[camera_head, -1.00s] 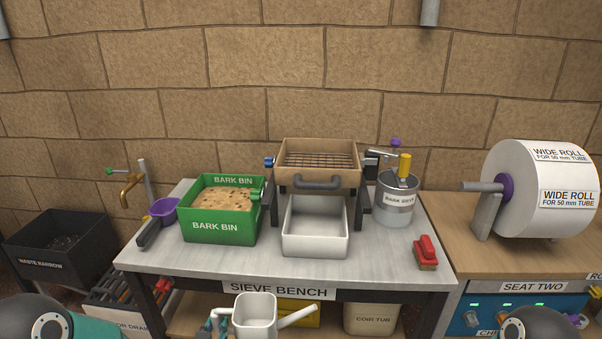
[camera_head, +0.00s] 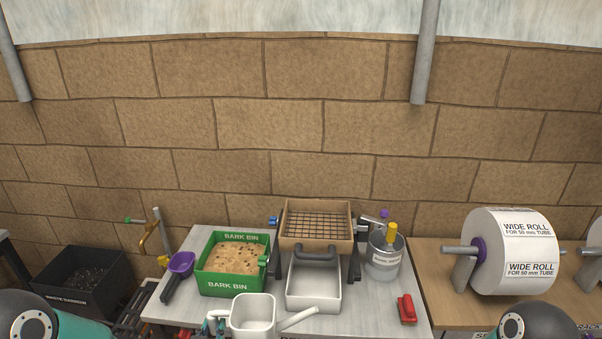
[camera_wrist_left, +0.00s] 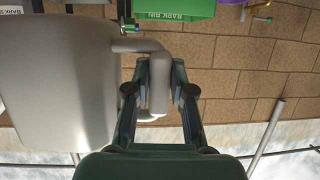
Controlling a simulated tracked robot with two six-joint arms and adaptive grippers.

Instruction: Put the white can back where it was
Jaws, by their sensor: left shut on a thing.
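The white can (camera_head: 253,315) is a watering can with a long spout pointing right, at the bottom of the head view in front of the bench. My left gripper (camera_head: 213,325) is at its left side, shut on the can's handle. In the left wrist view the fingers (camera_wrist_left: 160,88) close around the handle, and the can's body (camera_wrist_left: 55,85) fills the left. The can looks upright in the head view. My right gripper is out of view; only part of that arm shows at the bottom right.

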